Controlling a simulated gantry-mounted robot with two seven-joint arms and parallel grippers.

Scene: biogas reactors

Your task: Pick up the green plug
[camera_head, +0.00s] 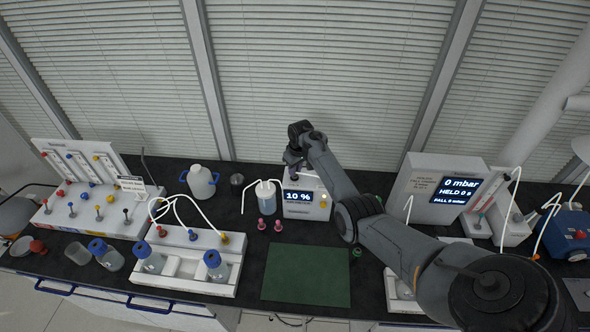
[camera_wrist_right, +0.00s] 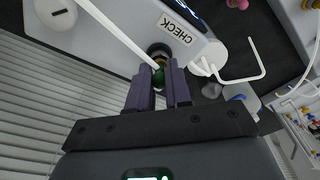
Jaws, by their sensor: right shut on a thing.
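My right gripper (camera_head: 293,170) is over the top left of the small white box with the "10 %" display (camera_head: 305,197), beyond the green mat. In the right wrist view its two purple fingers (camera_wrist_right: 160,88) are shut on a small green plug (camera_wrist_right: 159,77). The plug is at a dark round port with a yellowish ring (camera_wrist_right: 158,53) in the box face marked "CHECK". I cannot tell whether the plug is still seated in the port. In the head view the fingers hide the plug. My left gripper is not in view.
A clear bottle with a white tube (camera_head: 266,196) stands just left of the box. Two pink plugs (camera_head: 270,224) stand in front. A green mat (camera_head: 307,275) lies bare at the front. A white pressure unit (camera_head: 433,185) is to the right, and a bottle rack (camera_head: 188,262) to the left.

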